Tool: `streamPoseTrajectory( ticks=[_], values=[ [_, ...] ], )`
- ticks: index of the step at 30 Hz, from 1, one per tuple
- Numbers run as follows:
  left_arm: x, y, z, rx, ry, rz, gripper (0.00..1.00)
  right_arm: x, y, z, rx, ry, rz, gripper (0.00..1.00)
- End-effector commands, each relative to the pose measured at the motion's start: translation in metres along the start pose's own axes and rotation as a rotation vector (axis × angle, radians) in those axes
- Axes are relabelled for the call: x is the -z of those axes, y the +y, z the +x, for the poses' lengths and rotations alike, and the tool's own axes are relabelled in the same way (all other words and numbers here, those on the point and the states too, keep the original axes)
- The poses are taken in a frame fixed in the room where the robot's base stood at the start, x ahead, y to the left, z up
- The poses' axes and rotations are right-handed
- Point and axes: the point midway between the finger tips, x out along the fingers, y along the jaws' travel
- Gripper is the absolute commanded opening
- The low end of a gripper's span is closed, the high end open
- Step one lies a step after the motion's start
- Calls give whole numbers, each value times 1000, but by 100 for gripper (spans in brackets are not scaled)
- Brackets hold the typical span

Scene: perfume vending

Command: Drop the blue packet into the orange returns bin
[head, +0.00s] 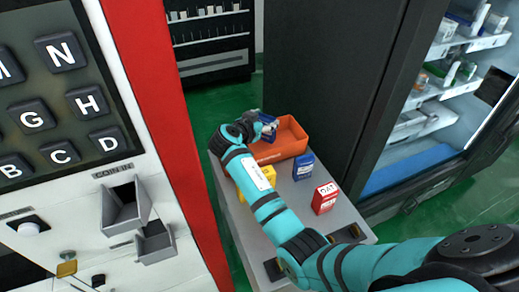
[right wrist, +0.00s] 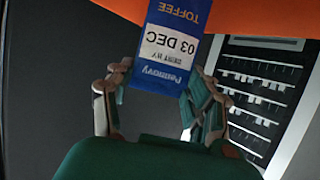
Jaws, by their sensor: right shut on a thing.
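My right gripper (head: 256,123) is shut on a blue packet (head: 269,129), at the far left part of the orange bin (head: 293,137) in the head view. In the right wrist view the blue packet (right wrist: 173,48) hangs between the fingers, its printing upside down: "TOFFEE", "03 DEC", "BEST BY" and "Pennovy". An orange surface crosses the top of that view behind the packet. The bin is open at the top and stands on a grey surface; my arm hides part of it. I cannot tell whether the packet is over the opening. My left gripper is not in view.
On the grey top (head: 342,222), another blue packet (head: 303,166) stands near the bin, with a red packet (head: 325,198) in front and a yellow one (head: 260,181) partly behind my arm. A red-edged keypad machine (head: 60,140) stands left; a dark cabinet (head: 330,70) stands behind.

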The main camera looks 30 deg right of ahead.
Motion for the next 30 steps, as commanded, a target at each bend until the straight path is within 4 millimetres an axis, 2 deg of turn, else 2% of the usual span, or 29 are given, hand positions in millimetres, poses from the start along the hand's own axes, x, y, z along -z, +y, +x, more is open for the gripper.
streamPoseTrajectory(
  ticks=[1, 6, 12, 16, 17, 21, 23, 30],
  values=[
    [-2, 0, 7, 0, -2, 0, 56, -10, 0, 4, 0, 0, -2, 20],
    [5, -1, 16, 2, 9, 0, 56, -24, 0, 10, 1, 0, -1, 20],
    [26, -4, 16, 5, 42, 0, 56, -27, 0, 11, 1, 1, 0, 20],
    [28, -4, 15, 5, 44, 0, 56, -26, 0, 11, 1, 0, 0, 20],
    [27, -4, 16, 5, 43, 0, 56, -26, 0, 11, 1, 0, 0, 58],
    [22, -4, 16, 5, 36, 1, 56, -26, 0, 11, 1, 0, 0, 76],
    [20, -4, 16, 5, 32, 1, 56, -26, 0, 11, 1, 0, 0, 81],
    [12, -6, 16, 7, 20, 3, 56, -26, 0, 11, 1, 0, 0, 81]
  ],
)
